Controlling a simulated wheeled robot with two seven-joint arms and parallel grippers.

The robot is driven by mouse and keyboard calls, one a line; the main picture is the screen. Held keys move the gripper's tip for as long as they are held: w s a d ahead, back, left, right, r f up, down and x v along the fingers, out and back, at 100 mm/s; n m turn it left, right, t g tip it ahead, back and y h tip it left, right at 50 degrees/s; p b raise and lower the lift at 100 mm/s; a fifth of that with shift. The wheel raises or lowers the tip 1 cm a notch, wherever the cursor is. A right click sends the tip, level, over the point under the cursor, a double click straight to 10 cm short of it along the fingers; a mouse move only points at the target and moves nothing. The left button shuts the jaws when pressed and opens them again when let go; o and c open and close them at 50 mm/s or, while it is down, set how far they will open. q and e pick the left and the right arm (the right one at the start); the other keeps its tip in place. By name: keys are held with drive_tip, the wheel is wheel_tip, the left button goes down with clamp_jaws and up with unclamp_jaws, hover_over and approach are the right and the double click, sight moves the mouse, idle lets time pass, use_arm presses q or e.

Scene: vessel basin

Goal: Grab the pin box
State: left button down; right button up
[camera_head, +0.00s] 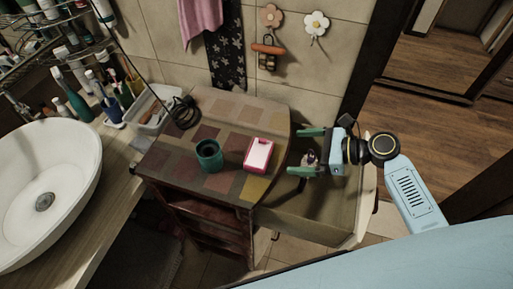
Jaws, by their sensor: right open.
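The pin box (258,154), a small pink box with a pale top, lies on the patchwork-topped wooden cabinet near its right edge. My right gripper (302,152) is open, its two green fingers pointing left toward the box. The fingertips are a short gap to the right of the box, around the cabinet's right edge. Nothing shows clearly held between the fingers; a small dark shape with a light top shows between them. My left gripper is not in the view.
A dark teal cup (208,155) stands left of the box on the cabinet top (185,160). A white basket (152,108) with a black cord is at the back left. A white basin (45,190) and several bottles are at far left. A pale basin (310,220) lies below my right gripper.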

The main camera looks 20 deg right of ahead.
sight(261, 153)
drive_tip(key=x, duration=0.6)
drive_tip(key=shift+w+a, duration=0.2)
drive_tip(key=shift+a, duration=0.2)
drive_tip(key=shift+f+x, duration=0.2)
drive_tip(key=shift+x, duration=1.35)
drive_tip(key=shift+f+x, duration=0.2)
drive_tip(key=shift+x, duration=1.4)
drive_tip(key=shift+s+d, duration=0.1)
drive_tip(key=shift+d, duration=0.1)
drive_tip(key=c, duration=0.6)
